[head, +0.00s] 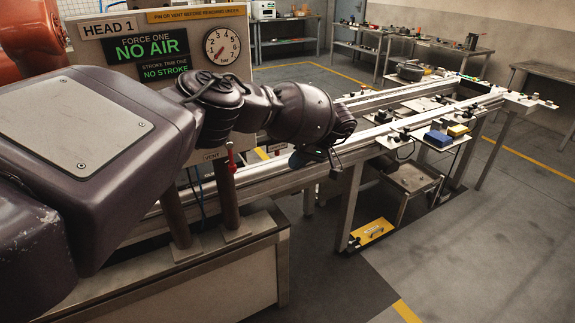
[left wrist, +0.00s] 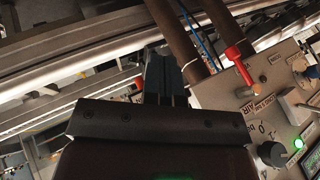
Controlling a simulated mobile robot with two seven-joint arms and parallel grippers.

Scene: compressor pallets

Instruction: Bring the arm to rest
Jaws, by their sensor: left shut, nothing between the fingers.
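My left arm (head: 100,130) comes in from the left of the head view, dark and bulky, and reaches across in front of the HEAD 1 panel (head: 190,55). Its left gripper (head: 300,160) hangs past the panel's right side, above the rail line, partly hidden by the wrist. In the left wrist view the gripper's fingers (left wrist: 163,72) are together and empty, with rails behind them. A red lever (left wrist: 238,65) stands to their right, apart from them; it also shows in the head view (head: 231,157). My right gripper is out of view.
The panel carries a round gauge (head: 222,46) and signs reading NO AIR and NO STROKE. The floor at right (head: 480,240) is clear.

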